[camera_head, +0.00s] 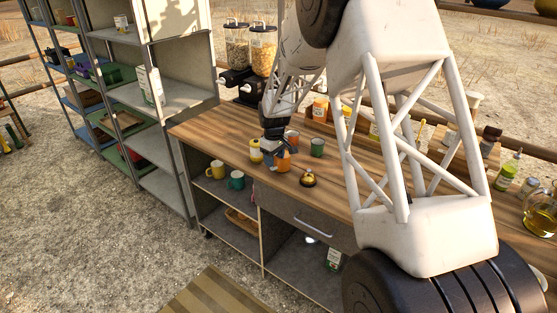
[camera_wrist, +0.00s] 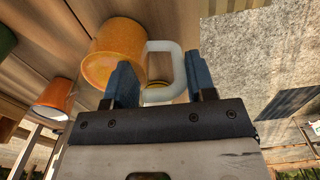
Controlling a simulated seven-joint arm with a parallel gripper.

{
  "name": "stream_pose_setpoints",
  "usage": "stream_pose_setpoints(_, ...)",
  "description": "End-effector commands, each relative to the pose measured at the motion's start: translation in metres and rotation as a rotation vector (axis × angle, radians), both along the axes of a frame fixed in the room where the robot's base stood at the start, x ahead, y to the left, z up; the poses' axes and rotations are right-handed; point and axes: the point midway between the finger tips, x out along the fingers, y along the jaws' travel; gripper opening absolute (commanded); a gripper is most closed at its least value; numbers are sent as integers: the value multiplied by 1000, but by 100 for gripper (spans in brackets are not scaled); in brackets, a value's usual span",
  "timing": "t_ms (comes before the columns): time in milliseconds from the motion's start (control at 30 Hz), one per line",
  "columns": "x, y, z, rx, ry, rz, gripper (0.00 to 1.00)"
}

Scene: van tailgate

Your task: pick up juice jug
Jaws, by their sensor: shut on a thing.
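The juice jug is an orange cylinder (camera_head: 283,161) with a white handle, close to the wooden counter's front edge. In the wrist view the orange jug (camera_wrist: 112,50) fills the upper middle, and its white loop handle (camera_wrist: 165,48) lies between the fingers. My gripper (camera_head: 273,155) is shut on the jug at the handle side; its two blue-grey fingers (camera_wrist: 160,88) stand either side of the handle. My gripper partly hides the jug in the head view. I cannot tell whether the jug is clear of the counter.
Cereal dispensers (camera_head: 263,48) stand behind. Mugs sit on the shelf below.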

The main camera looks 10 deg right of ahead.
Motion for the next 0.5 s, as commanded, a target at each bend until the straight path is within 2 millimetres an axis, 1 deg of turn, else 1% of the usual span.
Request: stream_pose_setpoints(500,0,0,5,0,-1,0,8)
